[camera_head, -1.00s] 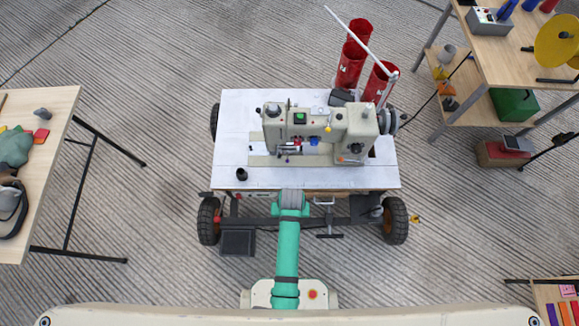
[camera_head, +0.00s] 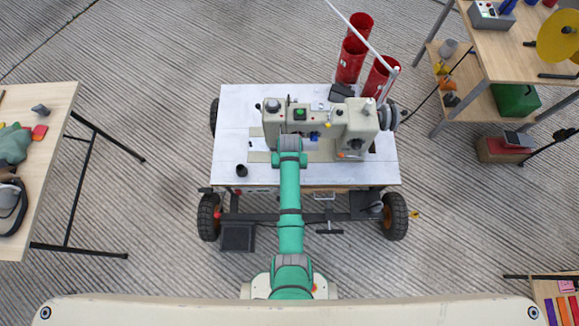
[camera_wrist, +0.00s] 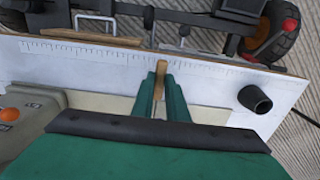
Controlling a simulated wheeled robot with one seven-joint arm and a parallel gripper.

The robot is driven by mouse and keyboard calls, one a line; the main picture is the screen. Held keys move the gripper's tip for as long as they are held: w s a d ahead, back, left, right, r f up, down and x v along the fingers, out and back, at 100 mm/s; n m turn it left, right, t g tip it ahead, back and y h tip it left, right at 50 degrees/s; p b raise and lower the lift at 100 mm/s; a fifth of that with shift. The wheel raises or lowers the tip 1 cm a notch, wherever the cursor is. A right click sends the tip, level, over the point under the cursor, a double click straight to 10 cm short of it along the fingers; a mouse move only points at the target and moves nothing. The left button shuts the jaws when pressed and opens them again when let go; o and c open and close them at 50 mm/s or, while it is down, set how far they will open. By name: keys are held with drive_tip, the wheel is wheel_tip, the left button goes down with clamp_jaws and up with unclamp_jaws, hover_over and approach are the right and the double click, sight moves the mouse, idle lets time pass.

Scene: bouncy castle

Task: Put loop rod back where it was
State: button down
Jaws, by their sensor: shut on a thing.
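In the wrist view, my gripper (camera_wrist: 160,88) has its two green fingers shut on a thin tan rod (camera_wrist: 159,72), which sticks out a little past the tips. I take this to be the loop rod; no loop shows on it. The rod is over the white, ruler-marked table (camera_wrist: 200,68), close to the cream sewing machine (camera_wrist: 38,106). Whether it touches anything is unclear. In the head view, my arm reaches to the machine (camera_head: 355,125) and hides the gripper and rod. The machine stands on the white table (camera_head: 232,130).
A small dark cup (camera_head: 242,170) stands near the table's front left; the wrist view shows it at right (camera_wrist: 255,98). Red cylinders (camera_head: 352,60) and a white pole (camera_head: 348,22) rise behind the machine. The table's left part is mostly clear.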

drive_tip(key=shift+w+f, duration=0.15)
drive_tip(key=shift+w, duration=0.35)
drive_tip(key=shift+f, duration=1.6)
drive_tip(key=shift+f, duration=0.1)
drive_tip(key=c, duration=1.7)
unclamp_jaws()
drive_tip(key=shift+c, duration=0.2)
